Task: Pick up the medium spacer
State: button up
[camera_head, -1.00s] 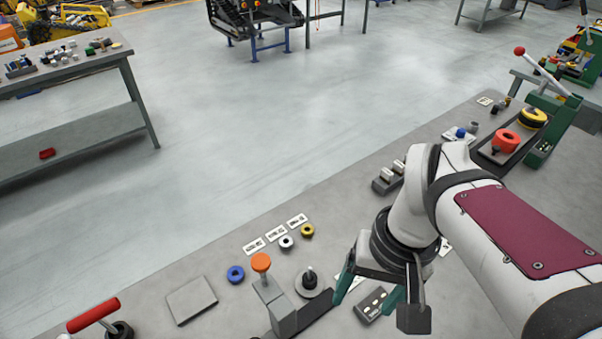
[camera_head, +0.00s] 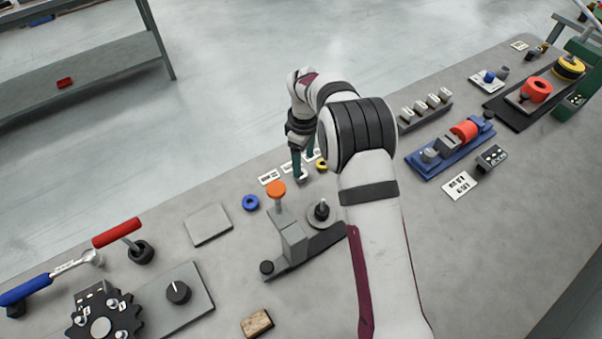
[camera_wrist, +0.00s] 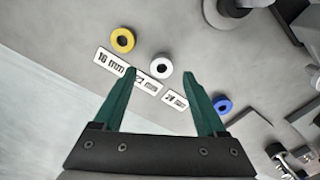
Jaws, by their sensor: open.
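Three ring spacers lie in a row on the grey bench. The white spacer (camera_wrist: 162,67) is the middle one, beside a white card whose printing is only partly legible. The yellow spacer (camera_wrist: 122,39) lies by the "16 mm" card (camera_wrist: 111,61); it also shows in the head view (camera_head: 321,165). The blue spacer (camera_wrist: 222,105) lies on the other side and shows in the head view (camera_head: 251,202). My gripper (camera_wrist: 160,73) is open and empty, its green fingertips framing the white spacer in the wrist view. In the head view my gripper (camera_head: 299,176) largely hides that spacer.
A fixture with an orange knob (camera_head: 276,189) and a dark post (camera_head: 321,210) stands on the near side of the spacers. A flat grey plate (camera_head: 208,224) lies to the left. The red-handled tool (camera_head: 118,233) stands farther left. A blue fixture (camera_head: 450,150) is to the right.

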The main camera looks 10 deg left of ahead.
aim_at(303, 171)
jog(key=f, duration=0.5)
jog(key=shift+s, duration=0.2)
jog(key=shift+r, duration=0.1)
grip_shut()
